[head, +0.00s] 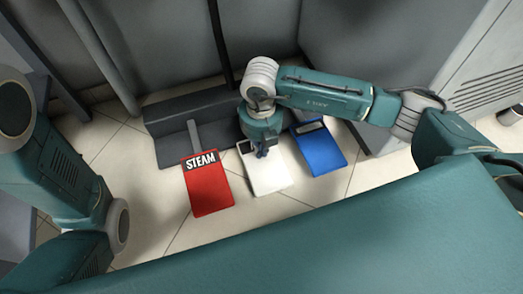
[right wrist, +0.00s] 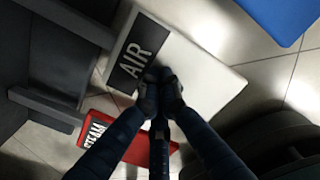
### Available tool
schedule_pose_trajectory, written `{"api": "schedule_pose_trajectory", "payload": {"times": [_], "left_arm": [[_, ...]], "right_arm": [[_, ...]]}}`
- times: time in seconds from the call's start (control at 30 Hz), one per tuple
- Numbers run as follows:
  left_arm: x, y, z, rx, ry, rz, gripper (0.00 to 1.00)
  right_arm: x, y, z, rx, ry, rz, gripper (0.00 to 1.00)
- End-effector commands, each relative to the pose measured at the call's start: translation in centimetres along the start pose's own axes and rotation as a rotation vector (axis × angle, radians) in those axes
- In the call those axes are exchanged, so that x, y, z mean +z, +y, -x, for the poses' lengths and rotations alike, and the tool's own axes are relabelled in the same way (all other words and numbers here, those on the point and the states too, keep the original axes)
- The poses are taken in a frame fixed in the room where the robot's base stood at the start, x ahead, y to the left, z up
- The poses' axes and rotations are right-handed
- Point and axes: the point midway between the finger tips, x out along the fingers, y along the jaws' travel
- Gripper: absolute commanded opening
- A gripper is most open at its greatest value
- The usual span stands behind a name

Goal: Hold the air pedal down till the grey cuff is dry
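The air pedal (head: 268,180) is a white plate on the floor between a red and a blue pedal. In the right wrist view the white pedal (right wrist: 205,75) has a dark label reading AIR. My right gripper (head: 262,154) points down over the pedal's label end. In the right wrist view its fingertips (right wrist: 160,92) are together with nothing between them, beside the label. They look at or very near the pedal's surface; I cannot tell if it is pressed down. My left arm shows at the left, but its gripper is out of view. The grey cuff is not visible.
The red STEAM pedal (head: 208,190) lies left of the white one and the blue pedal (head: 320,152) lies right, both close by. A dark grey base (head: 172,118) stands behind them. Grey cabinet walls (head: 365,40) rise at the back. Tiled floor is open in front.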

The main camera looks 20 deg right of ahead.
Motion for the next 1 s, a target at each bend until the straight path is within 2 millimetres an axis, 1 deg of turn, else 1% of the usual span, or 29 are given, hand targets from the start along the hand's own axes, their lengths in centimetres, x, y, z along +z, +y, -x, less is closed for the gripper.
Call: {"api": "schedule_pose_trajectory", "payload": {"times": [0.03, 0.8, 0.9, 1.0], "left_arm": [[0.3, -0.2, -0.8, 0.0, 0.0, 0.0, 0.0], [2.1, -1.2, -5.9, 0.0, 0.0, 0.0, 0.0], [2.2, -1.3, -6.2, 0.0, 0.0, 0.0, 0.0], [2.2, -1.3, -6.2, 0.0, 0.0, 0.0, 0.0]], "right_arm": [[-0.1, 0.0, 0.8, 0.0, 0.001, 0.0, 0.0], [0.0, 0.0, 7.1, 0.0, 0.0, 0.0, 0.0], [0.0, 0.0, 7.5, 0.0, 0.0, 0.0, 0.0], [0.0, 0.0, 7.4, 0.0, 0.0, 0.0, 0.0]]}}
